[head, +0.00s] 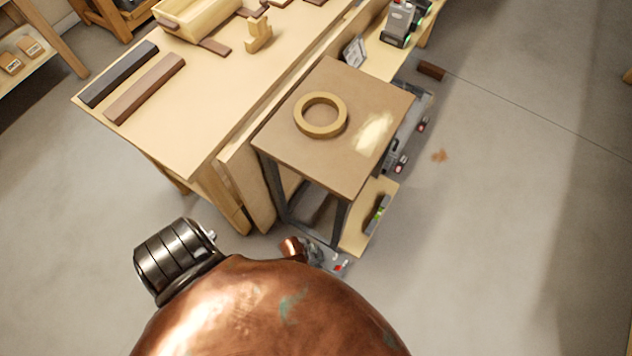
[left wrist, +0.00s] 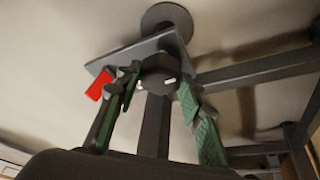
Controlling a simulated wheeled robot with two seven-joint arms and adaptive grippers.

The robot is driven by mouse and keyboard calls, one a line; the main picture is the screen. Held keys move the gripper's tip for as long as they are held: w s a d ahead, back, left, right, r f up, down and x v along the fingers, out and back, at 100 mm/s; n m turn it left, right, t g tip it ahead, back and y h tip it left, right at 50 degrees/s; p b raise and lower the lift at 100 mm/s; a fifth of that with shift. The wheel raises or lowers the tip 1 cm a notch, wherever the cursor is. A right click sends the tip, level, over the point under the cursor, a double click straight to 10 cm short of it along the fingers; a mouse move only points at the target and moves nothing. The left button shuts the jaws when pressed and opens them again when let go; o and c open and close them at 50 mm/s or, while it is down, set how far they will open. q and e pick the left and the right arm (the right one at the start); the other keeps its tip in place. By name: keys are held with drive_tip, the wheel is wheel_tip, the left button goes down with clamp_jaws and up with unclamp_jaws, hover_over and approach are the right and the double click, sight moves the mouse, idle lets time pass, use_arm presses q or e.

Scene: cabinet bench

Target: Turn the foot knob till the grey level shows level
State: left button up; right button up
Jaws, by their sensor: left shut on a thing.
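The small stand (head: 340,160) has a brown top and dark legs. A dark foot knob (left wrist: 158,76) with white marks sits on its leg in the left wrist view, by a grey plate and a round foot pad (left wrist: 166,20). My left gripper (left wrist: 155,92) has its green fingers on either side of the knob and is shut on it. In the head view my left gripper (head: 325,256) is small and partly hidden at the near leg's foot. The grey level (head: 377,214) with a green vial lies on the stand's low board. Its bubble is too small to read.
A wooden ring (head: 320,115) lies on the stand's top. A long workbench (head: 215,100) with dark and brown bars stands close on the left. A brown block (head: 431,70) lies on the floor. The floor at the right is mostly clear.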

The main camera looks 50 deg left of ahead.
use_arm(q)
drive_tip(key=shift+s, duration=0.1)
drive_tip(key=o, duration=1.2)
drive_tip(key=shift+c, duration=0.2)
drive_tip(key=v, duration=1.2)
drive_tip(key=s+a+n+g+p, duration=0.1)
drive_tip(key=s+p, duration=0.4)
drive_tip(key=s, duration=0.6)
drive_tip(key=s+a+n+g+y+p, duration=0.1)
drive_tip(key=s+a+p, duration=0.3)
drive_tip(key=s, duration=0.7)
drive_tip(key=s+a+n+g+y+p, duration=0.1)
drive_tip(key=s+a+n+p, duration=0.1)
drive_tip(key=s+p, duration=0.6)
drive_tip(key=s+a, duration=0.1)
drive_tip(key=s, duration=0.2)
drive_tip(key=shift+s+f+g, duration=0.25)
drive_tip(key=shift+s+g, duration=0.05)
use_arm(e)
drive_tip(key=s+d+r, duration=0.1)
drive_tip(key=s+r, duration=0.2)
drive_tip(key=s, duration=0.8)
drive_tip(key=shift+s+d+n+t, duration=0.25)
drive_tip(key=shift+s+n+t, duration=0.15)
